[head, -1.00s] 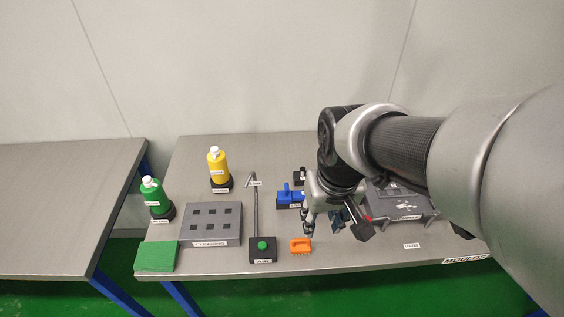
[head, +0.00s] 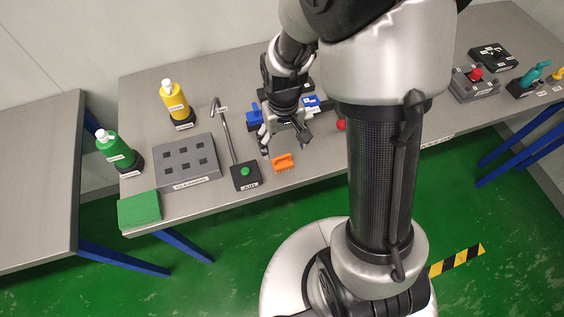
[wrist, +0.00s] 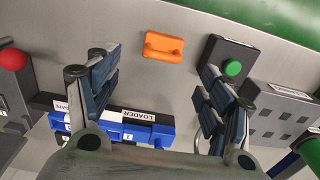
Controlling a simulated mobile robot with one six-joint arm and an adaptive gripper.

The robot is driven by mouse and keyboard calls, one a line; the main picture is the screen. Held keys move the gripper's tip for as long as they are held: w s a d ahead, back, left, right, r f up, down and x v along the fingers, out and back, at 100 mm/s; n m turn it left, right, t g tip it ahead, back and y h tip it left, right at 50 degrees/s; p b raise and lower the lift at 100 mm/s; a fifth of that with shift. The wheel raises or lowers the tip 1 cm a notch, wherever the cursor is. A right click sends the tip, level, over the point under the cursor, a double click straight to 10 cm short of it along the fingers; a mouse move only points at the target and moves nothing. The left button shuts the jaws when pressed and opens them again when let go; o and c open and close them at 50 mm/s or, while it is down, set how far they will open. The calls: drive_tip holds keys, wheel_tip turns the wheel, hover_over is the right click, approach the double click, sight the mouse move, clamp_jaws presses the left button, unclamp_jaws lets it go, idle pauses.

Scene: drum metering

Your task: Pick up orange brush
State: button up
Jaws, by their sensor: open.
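The orange brush (head: 283,163) lies on the grey table near its front edge, just right of the black box with a green button. It also shows in the wrist view (wrist: 163,46), at the top middle, beyond and between the fingertips. My gripper (head: 284,143) is above the table, a little behind the brush in the head view. In the wrist view my gripper (wrist: 156,85) has its two fingers spread wide with nothing between them. The brush is apart from both fingers.
The black green-button box (head: 245,175) stands beside the brush, with a bent metal tube (head: 224,130) behind it. A blue loader fixture (wrist: 120,130) lies under my gripper. A grey socketed block (head: 187,162), green pad (head: 139,210), yellow bottle (head: 175,103) and green bottle (head: 119,151) stand left.

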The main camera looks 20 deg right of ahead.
sight(283, 156)
wheel_tip(283, 156, down, 2)
drive_tip(key=shift+f, duration=0.2)
drive_tip(key=f+b, duration=0.2)
drive_tip(key=f, duration=0.3)
drive_tip(key=shift+s+a+b, duration=0.15)
drive_tip(key=shift+s+b, duration=0.1)
drive_tip(key=shift+b, duration=0.15)
drive_tip(key=c, duration=1.2)
drive_tip(key=shift+o, duration=0.2)
drive_tip(key=shift+r, duration=0.1)
wheel_tip(283, 156, up, 20)
drive_tip(key=p, duration=0.6)
drive_tip(key=shift+p, duration=0.3)
